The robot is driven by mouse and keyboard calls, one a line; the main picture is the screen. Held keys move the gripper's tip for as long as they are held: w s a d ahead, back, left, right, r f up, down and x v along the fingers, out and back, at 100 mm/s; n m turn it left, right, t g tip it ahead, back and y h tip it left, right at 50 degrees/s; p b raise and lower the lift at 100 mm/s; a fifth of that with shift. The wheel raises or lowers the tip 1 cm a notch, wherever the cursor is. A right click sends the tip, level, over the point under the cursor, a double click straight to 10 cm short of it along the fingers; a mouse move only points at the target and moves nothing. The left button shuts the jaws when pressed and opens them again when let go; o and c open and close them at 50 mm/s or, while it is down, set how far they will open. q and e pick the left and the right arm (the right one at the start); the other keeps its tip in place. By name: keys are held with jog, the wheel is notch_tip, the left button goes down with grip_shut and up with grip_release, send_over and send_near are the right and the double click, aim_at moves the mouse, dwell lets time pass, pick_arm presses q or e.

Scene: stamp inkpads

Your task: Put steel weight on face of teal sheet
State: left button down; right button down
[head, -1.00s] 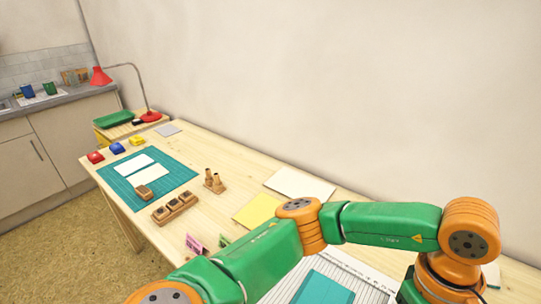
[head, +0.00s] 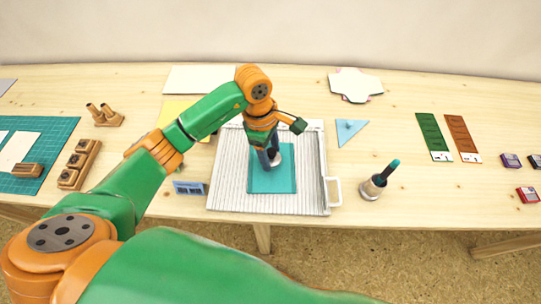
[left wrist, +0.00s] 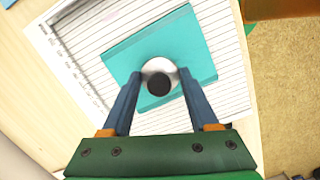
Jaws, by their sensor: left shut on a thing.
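The teal sheet (head: 286,183) lies flat on a ridged white board near the middle of the table in the head view. It also shows in the left wrist view (left wrist: 185,33). The steel weight (left wrist: 160,66), a round silver piece with a dark knob, is between the fingers of my left gripper (left wrist: 160,84), over the sheet. My left gripper (head: 269,160) is shut on it and points down. In the head view the fingers hide much of the weight. I cannot tell whether the weight touches the sheet. My right gripper is out of view.
The ridged board (head: 312,155) has a white handle (head: 333,191) at its right. A cup with a dark-handled tool (head: 375,185) stands right of it. A blue piece (head: 189,188) is at its left. A small blue triangle (head: 349,130) lies behind right. The table between has free room.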

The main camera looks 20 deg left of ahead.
pick_arm(q)
notch_tip(320, 180, down, 3)
jog(key=shift+d+r+p, duration=0.1)
jog(key=shift+r+p, duration=0.1)
jog(key=shift+p, duration=0.1)
jog(key=shift+s+f, duration=0.1)
jog(key=shift+c, duration=0.8)
grip_release()
jog(key=shift+r, duration=0.4)
notch_tip(320, 180, up, 11)
jog(key=a+b, duration=0.1)
jog(key=a, duration=0.1)
jog(key=shift+b, duration=0.3)
